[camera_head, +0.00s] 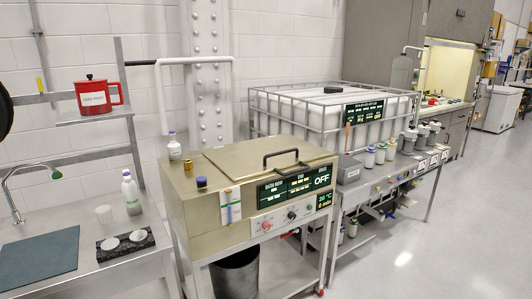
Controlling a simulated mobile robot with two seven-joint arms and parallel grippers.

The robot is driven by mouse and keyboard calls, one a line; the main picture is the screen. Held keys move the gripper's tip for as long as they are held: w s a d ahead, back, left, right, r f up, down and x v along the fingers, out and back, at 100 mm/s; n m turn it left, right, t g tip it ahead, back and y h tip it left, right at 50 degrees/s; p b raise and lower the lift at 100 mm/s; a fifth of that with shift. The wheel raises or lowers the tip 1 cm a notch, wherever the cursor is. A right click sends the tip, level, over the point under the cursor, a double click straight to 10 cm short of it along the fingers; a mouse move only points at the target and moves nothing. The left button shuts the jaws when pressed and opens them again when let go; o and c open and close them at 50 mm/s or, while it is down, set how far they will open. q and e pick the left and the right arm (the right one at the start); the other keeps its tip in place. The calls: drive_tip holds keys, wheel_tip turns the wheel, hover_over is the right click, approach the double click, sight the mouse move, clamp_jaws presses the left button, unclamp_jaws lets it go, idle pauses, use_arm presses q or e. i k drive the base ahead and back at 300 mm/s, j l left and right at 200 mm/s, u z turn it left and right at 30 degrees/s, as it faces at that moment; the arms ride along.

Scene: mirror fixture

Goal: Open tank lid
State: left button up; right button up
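A brass-coloured metal tank (190,218) stands on a grey stand in the middle. Its flat lid (232,158) lies closed over the top. A black bar handle (281,152) stands up at the lid's front right, and a second dark handle-like bar is just in front of it. The tank's front panel (292,186) reads "OFF". A large white tank (335,95) in a metal cage stands behind to the right, with a black cap (333,90) on top. Neither of my grippers is in view.
A sink bench (40,280) is at left, with a white bottle (131,192). A red pot (98,93) sits on a shelf. A bucket (240,275) is below the tank. The right floor is clear.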

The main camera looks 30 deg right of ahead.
sight(238, 162)
drive_tip(key=i+l+z, duration=0.15)
drive_tip(key=i+l, duration=0.25)
drive_tip(key=l, duration=0.3)
drive_tip(key=i+l+z, duration=0.15)
drive_tip(key=i+l, duration=0.35)
drive_tip(key=l, duration=0.15)
drive_tip(key=i+l+z, duration=0.15)
drive_tip(key=i+l, duration=0.3)
drive_tip(key=l, duration=0.15)
